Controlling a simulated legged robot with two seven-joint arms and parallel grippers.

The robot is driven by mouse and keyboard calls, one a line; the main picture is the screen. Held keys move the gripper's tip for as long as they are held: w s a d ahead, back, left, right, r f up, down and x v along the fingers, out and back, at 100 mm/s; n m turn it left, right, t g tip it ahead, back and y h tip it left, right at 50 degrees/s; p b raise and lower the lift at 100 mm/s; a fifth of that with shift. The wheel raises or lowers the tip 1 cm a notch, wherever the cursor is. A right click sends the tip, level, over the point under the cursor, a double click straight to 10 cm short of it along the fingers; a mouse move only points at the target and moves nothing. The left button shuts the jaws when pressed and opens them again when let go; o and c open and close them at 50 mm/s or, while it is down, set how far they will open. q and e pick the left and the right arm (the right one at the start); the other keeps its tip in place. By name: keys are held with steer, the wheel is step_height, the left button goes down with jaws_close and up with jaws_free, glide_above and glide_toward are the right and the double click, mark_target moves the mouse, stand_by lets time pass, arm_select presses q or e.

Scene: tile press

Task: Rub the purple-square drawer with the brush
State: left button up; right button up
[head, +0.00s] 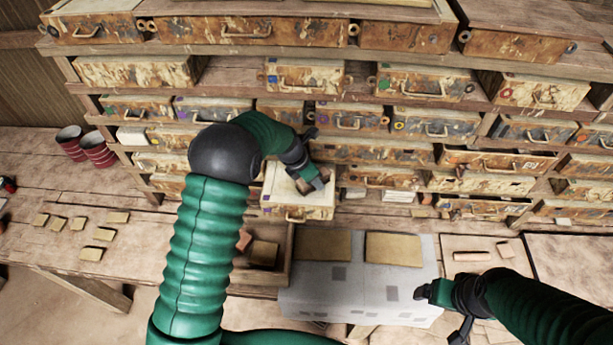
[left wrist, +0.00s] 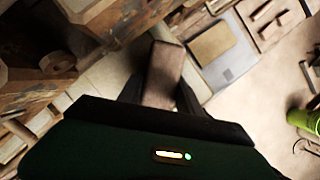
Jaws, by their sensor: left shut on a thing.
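A pale cream drawer (head: 288,212) is pulled out below the middle of the shelves in the head view. A small blue or purple mark shows at its front left; I cannot tell its exact shape. My left gripper (head: 312,183) is over this drawer, and it also shows in the left wrist view (left wrist: 160,98). It is shut on a brown block-like brush (left wrist: 164,70). I cannot tell if the brush touches the drawer. My right gripper (head: 442,310) is empty at the lower right, its fingers spread apart.
A rack of worn drawers (head: 330,155) fills the back. A grey sheet (head: 345,285) with tan tiles (head: 394,249) lies in front. Small tiles (head: 92,254) lie on the left bench, beside red-striped cups (head: 98,150). Trays (head: 488,262) lie at right.

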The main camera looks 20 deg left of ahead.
mark_target(282, 181)
arm_select(q)
steer(key=shift+w+d, duration=0.15)
steer(key=shift+d, duration=0.8)
steer(key=shift+s+a+f, duration=0.1)
steer(key=shift+s+a, duration=0.05)
steer(key=shift+a, duration=0.55)
steer(key=shift+s+a, duration=0.15)
steer(key=shift+a, duration=0.5)
steer(key=shift+s+a, duration=0.25)
steer(key=shift+a, duration=0.45)
steer(key=shift+s+a, duration=0.2)
steer(key=shift+a, duration=0.65)
steer(key=shift+s+a, duration=0.2)
steer(key=shift+a, duration=0.65)
steer(key=shift+s+a, duration=0.2)
steer(key=shift+a, duration=0.65)
steer(key=shift+s+a, duration=0.25)
steer(key=shift+a, duration=0.55)
steer(key=shift+s+a, duration=0.2)
steer(key=shift+a, duration=0.55)
